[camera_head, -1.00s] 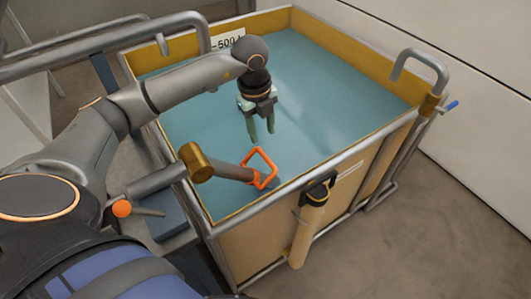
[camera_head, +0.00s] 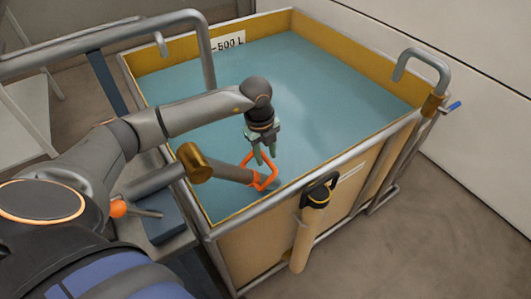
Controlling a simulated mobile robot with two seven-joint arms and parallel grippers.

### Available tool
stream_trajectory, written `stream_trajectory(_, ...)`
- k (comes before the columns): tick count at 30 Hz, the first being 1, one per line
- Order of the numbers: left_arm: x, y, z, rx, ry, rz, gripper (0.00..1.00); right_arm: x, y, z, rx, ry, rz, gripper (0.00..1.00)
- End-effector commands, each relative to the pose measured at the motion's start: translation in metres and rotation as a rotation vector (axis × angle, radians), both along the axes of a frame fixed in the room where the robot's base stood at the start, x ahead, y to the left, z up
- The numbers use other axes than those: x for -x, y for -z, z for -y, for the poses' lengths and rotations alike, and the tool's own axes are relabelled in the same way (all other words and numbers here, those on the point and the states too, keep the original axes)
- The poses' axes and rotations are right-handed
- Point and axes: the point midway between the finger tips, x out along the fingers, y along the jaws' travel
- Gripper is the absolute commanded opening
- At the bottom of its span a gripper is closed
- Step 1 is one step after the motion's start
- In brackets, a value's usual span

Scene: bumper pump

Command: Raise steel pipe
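The grey steel pipe (camera_head: 232,173) slants from a brass-coloured fitting (camera_head: 194,162) out over the blue water surface in the tank. Nothing shows between the fingers. My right gripper is not in view.
The tank's yellow rim (camera_head: 345,30) and metal frame surround the water. A bent metal pipe (camera_head: 207,60) stands at the left rim, another (camera_head: 424,62) at the right corner. A tan cylinder (camera_head: 307,235) hangs on the front wall. The water's far side is clear.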

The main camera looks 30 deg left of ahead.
Motion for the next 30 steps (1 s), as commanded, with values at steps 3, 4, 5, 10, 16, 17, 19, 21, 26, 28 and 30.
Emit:
stream_trajectory(3, 0.0, -0.0003, 0.0, 0.0, 0.0, 0.0, 0.25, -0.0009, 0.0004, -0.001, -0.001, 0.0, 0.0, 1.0)
stream_trajectory(4, 0.0, -0.0003, 0.0, 0.0, 0.0, 0.0, 0.21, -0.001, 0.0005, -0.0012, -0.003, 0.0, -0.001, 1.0)
stream_trajectory(5, -0.0001, -0.0003, 0.0, 0.0, 0.0, 0.0, 0.18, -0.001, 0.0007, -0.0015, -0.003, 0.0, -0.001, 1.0)
stream_trajectory(10, 0.0, -0.0004, -0.0001, 0.0, 0.0, 0.0, 0.0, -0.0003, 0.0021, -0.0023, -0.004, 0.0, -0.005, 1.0)
stream_trajectory(16, 0.0001, -0.0005, -0.0002, 0.0, 0.0, 0.0, 0.0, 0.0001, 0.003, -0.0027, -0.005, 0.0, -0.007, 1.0)
stream_trajectory(17, 0.0, -0.0006, -0.0003, 0.0, 0.0, 0.0, 0.0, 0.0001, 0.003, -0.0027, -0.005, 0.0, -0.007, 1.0)
stream_trajectory(19, 0.0, -0.0006, -0.0003, -0.001, 0.0, 0.0, 0.0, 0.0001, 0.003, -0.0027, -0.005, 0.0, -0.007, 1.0)
stream_trajectory(21, 0.0, -0.0006, -0.0003, -0.001, 0.0, 0.0, 0.0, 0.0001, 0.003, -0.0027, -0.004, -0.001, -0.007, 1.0)
stream_trajectory(26, 0.0001, -0.0006, -0.0005, -0.001, -0.001, -0.001, 0.0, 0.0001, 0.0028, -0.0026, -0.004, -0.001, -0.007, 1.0)
stream_trajectory(28, 0.0001, -0.0006, -0.0005, -0.001, -0.001, -0.001, 0.0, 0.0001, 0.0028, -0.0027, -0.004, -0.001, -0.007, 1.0)
stream_trajectory(30, 0.0001, -0.0006, -0.0005, -0.001, -0.001, -0.001, 0.0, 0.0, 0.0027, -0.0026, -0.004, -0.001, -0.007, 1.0)
